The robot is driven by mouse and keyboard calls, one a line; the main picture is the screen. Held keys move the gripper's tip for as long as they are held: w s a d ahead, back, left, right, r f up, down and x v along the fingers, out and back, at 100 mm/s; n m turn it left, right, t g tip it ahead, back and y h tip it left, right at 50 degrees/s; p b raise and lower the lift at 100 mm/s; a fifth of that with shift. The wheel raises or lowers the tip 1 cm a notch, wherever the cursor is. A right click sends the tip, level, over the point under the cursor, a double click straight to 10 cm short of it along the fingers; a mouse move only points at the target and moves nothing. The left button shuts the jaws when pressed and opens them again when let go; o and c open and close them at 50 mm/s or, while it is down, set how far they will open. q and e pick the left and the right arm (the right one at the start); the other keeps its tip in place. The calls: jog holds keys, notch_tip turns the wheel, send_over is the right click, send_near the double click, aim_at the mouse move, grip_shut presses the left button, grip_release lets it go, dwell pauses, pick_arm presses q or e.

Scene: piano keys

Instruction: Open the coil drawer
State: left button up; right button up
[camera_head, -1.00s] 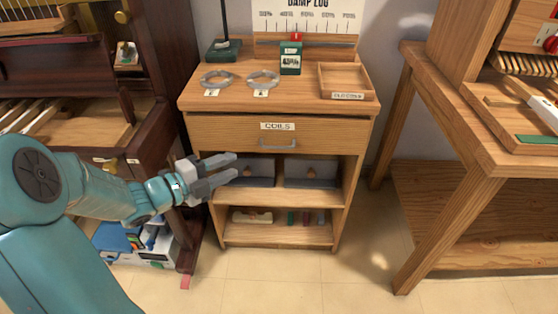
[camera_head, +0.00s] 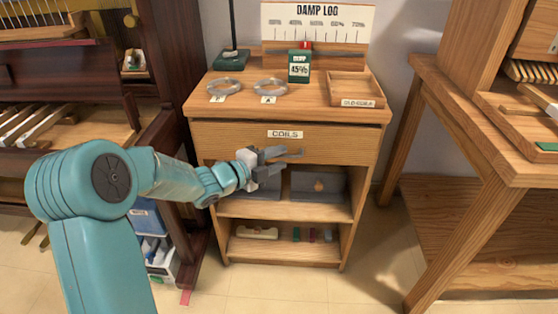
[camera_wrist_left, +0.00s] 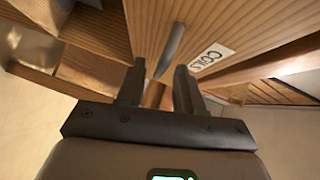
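The coil drawer (camera_head: 235,142) is a wide wooden front with a "COILS" label (camera_head: 284,134), and it looks shut in its cabinet. In the left wrist view its grey bar handle (camera_wrist_left: 171,48) lies ahead, its lower end showing between the fingertips with a gap on each side. My left gripper (camera_head: 291,158) is in front of the drawer's lower part, its fingers covering most of the handle in the head view. It is open and empty, as the left wrist view (camera_wrist_left: 160,76) also shows. My right gripper is in neither view.
Two coil rings (camera_head: 225,88), a green box (camera_head: 299,66) and a wooden tray (camera_head: 351,88) stand on the cabinet top. Open shelves (camera_head: 265,208) lie below the drawer. A dark piano is on the left, a wooden bench (camera_head: 470,125) on the right, with clear floor between bench and cabinet.

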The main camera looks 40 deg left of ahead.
pick_arm(q)
jog(key=shift+w+d, duration=0.1)
jog(key=shift+w, duration=0.35)
grip_shut()
jog(key=shift+s+f, duration=0.1)
